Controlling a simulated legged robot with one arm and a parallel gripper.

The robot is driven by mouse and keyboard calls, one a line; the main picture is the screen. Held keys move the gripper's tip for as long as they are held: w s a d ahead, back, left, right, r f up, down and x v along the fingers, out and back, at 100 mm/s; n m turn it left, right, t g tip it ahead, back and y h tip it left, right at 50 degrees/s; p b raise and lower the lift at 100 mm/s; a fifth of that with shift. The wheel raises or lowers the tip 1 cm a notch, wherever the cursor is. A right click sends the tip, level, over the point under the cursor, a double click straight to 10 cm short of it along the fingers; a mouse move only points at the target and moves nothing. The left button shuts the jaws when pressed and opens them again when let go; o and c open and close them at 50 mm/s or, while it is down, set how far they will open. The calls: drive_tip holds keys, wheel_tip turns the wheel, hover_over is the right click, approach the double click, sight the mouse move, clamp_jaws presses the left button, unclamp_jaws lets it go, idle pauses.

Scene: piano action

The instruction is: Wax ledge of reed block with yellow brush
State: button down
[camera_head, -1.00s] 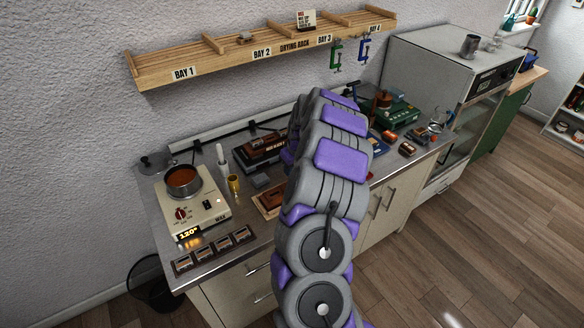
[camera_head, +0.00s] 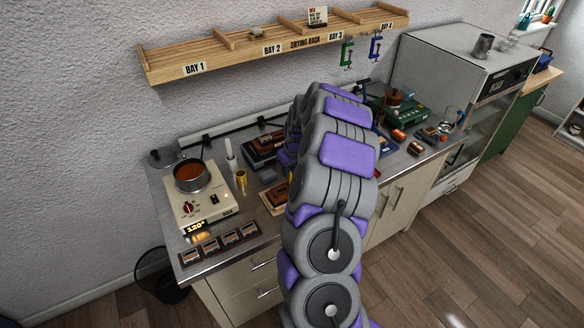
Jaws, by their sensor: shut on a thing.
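A pot of orange-brown wax (camera_head: 190,174) sits on the cream heater (camera_head: 202,204), whose display reads 120°. A brown block on a pale wooden base (camera_head: 272,202) lies right of the heater, partly behind my arm. Another brown block (camera_head: 265,143) sits on a dark, labelled holder at the back; I cannot tell for sure which is the reed block. I cannot make out the yellow brush. My arm rises through the middle of the view and hides its own end, so my gripper and anything in it are hidden.
A brass cup (camera_head: 241,179) and a white upright item (camera_head: 231,160) stand beside the heater. A tray of small tiles (camera_head: 222,244) lies at the counter's front edge. Tools and a green case (camera_head: 405,115) crowd the counter's right side.

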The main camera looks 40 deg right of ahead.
drive_tip(key=shift+w+a, duration=0.15)
drive_tip(key=shift+a, duration=0.4)
drive_tip(key=shift+w+a, duration=0.15)
drive_tip(key=shift+a, duration=0.35)
drive_tip(key=a, duration=0.2)
drive_tip(key=shift+w+a+f, duration=0.2)
drive_tip(key=shift+w+a, duration=0.05)
drive_tip(key=shift+a, duration=0.1)
drive_tip(key=shift+a, duration=0.15)
drive_tip(key=d, duration=0.2)
drive_tip(key=shift+s+d+r, duration=0.15)
drive_tip(key=shift+s+d, duration=0.15)
drive_tip(key=shift+d, duration=0.2)
